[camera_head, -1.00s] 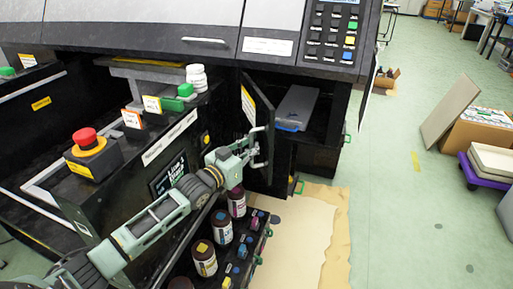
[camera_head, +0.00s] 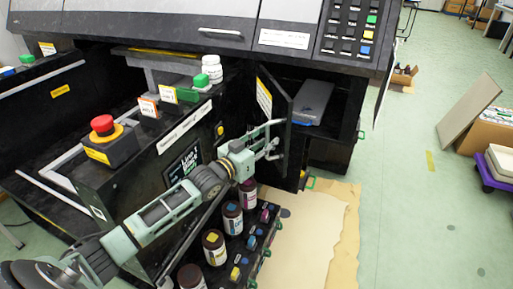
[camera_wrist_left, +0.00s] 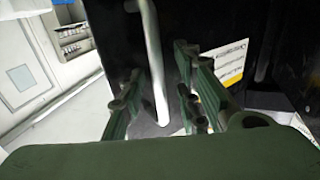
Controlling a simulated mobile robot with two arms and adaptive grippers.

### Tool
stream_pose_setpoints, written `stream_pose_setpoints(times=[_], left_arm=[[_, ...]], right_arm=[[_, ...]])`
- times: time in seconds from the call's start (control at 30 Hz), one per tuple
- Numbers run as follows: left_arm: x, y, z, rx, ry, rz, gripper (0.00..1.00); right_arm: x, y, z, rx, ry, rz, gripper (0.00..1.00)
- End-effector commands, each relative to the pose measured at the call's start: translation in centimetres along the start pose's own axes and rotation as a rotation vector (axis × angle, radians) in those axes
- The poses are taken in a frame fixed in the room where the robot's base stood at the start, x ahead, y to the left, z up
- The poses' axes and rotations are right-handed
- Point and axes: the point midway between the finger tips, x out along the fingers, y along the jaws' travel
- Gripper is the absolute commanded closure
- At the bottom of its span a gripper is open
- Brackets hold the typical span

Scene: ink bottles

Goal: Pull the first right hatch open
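The hatch (camera_head: 280,112) is a black door with a yellow-and-white label on the front of the black machine. It stands swung outward, with the compartment beside it exposed. My left gripper (camera_head: 270,150) is at the lower part of this door. In the left wrist view the silver bar handle (camera_wrist_left: 153,60) runs down between the spread green fingers of my left gripper (camera_wrist_left: 157,105). The fingers are apart, with gaps to the bar; contact is not clear. My right gripper is not in view.
A grey box (camera_head: 312,102) lies in the open compartment. Below my arm, several ink bottles (camera_head: 232,220) stand on a black rack. A red emergency button (camera_head: 102,124) and a white bottle (camera_head: 212,68) are to the left. Green floor (camera_head: 405,200) is clear to the right.

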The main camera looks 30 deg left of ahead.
Motion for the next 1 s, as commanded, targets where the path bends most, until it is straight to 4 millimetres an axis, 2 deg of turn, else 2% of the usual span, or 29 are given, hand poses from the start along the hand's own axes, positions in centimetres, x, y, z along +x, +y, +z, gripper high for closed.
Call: stream_pose_setpoints(times=[0.6,0.8,1.0], left_arm=[[-9.2,0.1,0.2,0.000,-0.005,0.002,0.70],[-11.0,0.1,0.2,-0.001,-0.003,0.001,0.70],[-11.6,0.1,0.1,-0.001,-0.001,0.002,0.70]], right_arm=[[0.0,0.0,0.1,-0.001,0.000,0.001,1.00],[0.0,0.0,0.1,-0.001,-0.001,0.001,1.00],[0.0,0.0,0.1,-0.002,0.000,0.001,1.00]])
